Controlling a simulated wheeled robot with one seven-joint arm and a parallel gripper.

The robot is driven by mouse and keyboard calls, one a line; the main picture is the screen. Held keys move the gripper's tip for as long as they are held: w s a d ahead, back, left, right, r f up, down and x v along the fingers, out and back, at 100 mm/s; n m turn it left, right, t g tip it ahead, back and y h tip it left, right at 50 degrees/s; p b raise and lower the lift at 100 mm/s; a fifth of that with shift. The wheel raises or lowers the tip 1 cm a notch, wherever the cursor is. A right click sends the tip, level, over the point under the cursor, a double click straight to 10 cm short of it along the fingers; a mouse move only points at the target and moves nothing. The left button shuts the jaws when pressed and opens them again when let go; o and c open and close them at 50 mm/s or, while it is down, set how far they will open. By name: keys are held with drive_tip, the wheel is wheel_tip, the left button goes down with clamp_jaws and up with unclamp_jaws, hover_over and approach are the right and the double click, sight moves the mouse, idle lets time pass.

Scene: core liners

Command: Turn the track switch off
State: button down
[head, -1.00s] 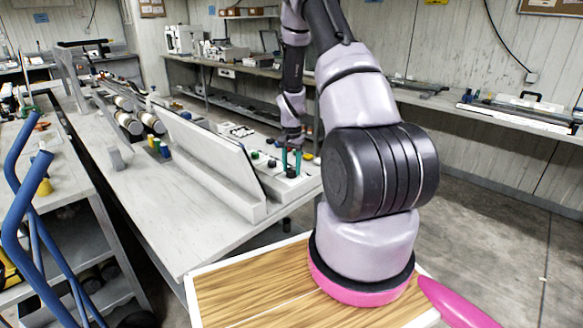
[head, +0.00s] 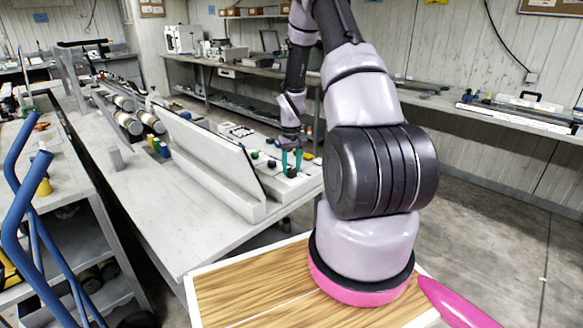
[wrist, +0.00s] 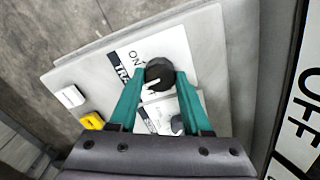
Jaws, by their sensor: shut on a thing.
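The track switch is a round black knob (wrist: 159,72) on a white label plate (wrist: 178,45) with "ON" and the start of "TRA" printed beside it. My gripper (wrist: 160,80) has its two teal fingers on either side of this knob and is shut on it. A pale mark shows at the knob's lower edge; which setting it points to is not clear. In the head view my gripper (head: 291,162) reaches down onto the near end of the control panel (head: 262,171), its fingers around a small dark knob.
A second dark knob (wrist: 177,124) sits between the fingers, closer to the palm. A white switch (wrist: 70,96) and a yellow one (wrist: 92,121) are at the left. A long, pale upright board (head: 205,150) stands beside the panel. Large "OFF" lettering (wrist: 301,105) shows at right.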

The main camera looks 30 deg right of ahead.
sight(292, 169)
drive_tip(key=n, duration=0.4)
drive_tip(key=shift+n, duration=2.2)
drive_tip(key=shift+c, duration=1.8)
unclamp_jaws()
wheel_tip(292, 169, up, 11)
drive_tip(key=shift+f, duration=0.1)
